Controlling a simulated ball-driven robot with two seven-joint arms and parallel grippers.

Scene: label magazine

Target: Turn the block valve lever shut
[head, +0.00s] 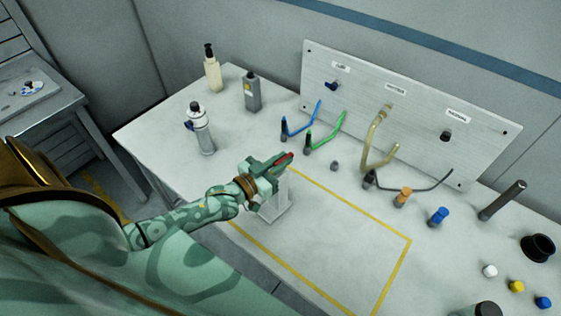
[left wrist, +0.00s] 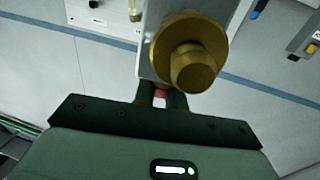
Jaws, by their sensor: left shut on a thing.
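The valve's red lever (head: 285,160) shows between the fingers of my left gripper (head: 283,163), on top of a pale grey upright stand (head: 274,199). My left gripper is shut on the lever, and its fingers hide most of it. In the left wrist view, a small bit of red lever (left wrist: 160,93) shows between the dark fingers. A grey metal block with a round brass fitting (left wrist: 190,55) stands just beyond them and fills the upper middle. The lever's exact angle to the block cannot be told. My right gripper is not in view.
A yellow outline (head: 410,240) marks bare table right of the stand. A grey panel (head: 400,110) with coloured hoses stands behind. A silver canister (head: 203,130), a cream bottle (head: 212,70) and a grey bottle (head: 252,92) stand at left. Several small caps and fittings lie at right.

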